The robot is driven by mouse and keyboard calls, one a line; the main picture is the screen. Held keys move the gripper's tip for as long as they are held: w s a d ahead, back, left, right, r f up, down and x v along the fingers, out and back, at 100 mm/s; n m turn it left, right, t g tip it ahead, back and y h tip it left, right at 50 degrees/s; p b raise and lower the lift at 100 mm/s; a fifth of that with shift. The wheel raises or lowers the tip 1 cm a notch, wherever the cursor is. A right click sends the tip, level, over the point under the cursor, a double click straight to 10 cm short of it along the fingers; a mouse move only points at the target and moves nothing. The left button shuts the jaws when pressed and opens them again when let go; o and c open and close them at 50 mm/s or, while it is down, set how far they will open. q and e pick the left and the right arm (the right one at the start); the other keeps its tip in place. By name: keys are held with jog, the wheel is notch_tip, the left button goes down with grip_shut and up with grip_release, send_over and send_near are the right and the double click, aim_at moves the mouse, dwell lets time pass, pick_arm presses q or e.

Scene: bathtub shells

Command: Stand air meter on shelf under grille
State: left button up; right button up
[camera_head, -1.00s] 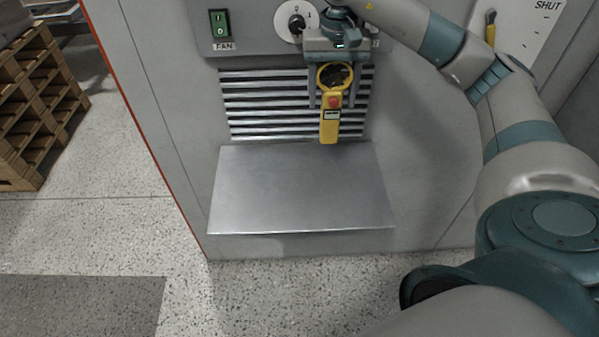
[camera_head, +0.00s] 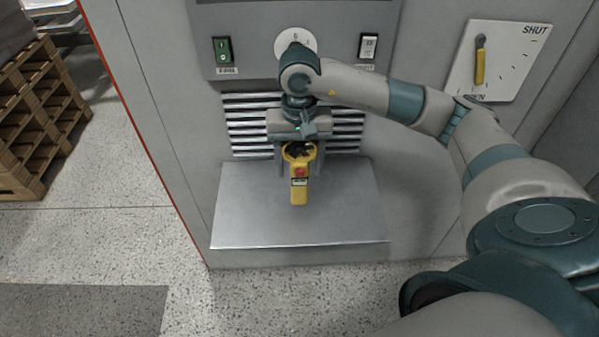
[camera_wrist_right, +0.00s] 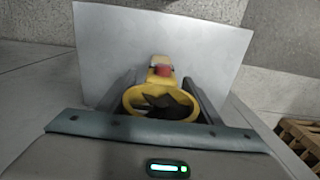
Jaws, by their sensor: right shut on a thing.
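The yellow air meter (camera_head: 299,185) has a ring with a dark fan at its top, a red button and a small display on its handle. My right gripper (camera_head: 297,165) is shut on its ring, and the handle hangs down roughly upright. The meter is in front of the grille (camera_head: 243,128) and over the metal shelf (camera_head: 240,220). I cannot tell whether its lower end touches the shelf. In the right wrist view the meter (camera_wrist_right: 160,98) sits between the two fingers, with the shelf (camera_wrist_right: 110,50) beyond it. My left gripper is not in view.
Above the grille is a panel with a green fan switch (camera_head: 222,50), a round dial (camera_head: 291,40) and a white switch (camera_head: 369,46). A plate with a yellow lever (camera_head: 480,62) is at the right. Wooden pallets (camera_head: 35,125) stand at the left. The shelf around the meter is bare.

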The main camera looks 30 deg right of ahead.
aim_at(300, 176)
dwell(0.3)
jog(key=shift+f+p, duration=0.85)
jog(key=shift+f, duration=1.2)
jog(key=shift+f, duration=0.1)
jog(key=o, duration=1.5)
